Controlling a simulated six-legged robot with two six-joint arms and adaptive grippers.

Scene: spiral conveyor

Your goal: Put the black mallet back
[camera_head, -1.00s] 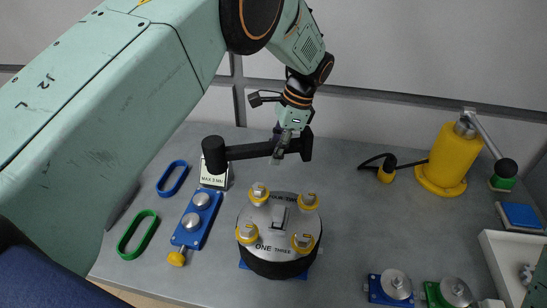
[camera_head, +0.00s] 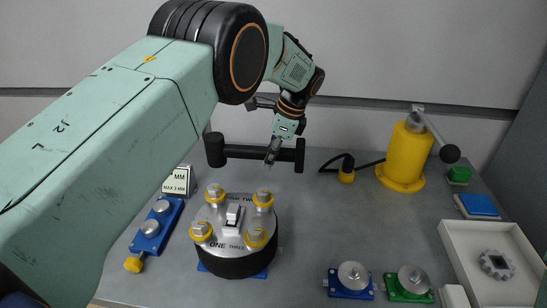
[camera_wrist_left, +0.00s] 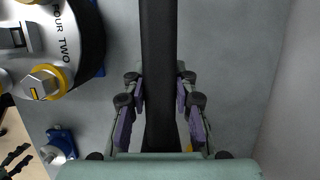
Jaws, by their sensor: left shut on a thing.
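The black mallet (camera_head: 237,151) is in the air above and behind the round block with bolts, with its thick head at the left end. My left gripper (camera_head: 272,153) is shut on its handle near the right end. In the left wrist view the black handle (camera_wrist_left: 158,60) runs straight up the picture between the purple finger pads of the gripper (camera_wrist_left: 160,105). The mallet's head is out of that view. My right gripper is not seen in the head view.
The round block (camera_head: 232,262) has several yellow-ringed bolts on top. A gauge sign (camera_head: 178,181) and a blue fixture (camera_head: 156,225) stand left of it. A yellow press (camera_head: 403,155), a small black-and-yellow tool (camera_head: 346,173) and a white tray (camera_head: 462,250) are to the right. The middle right bench is clear.

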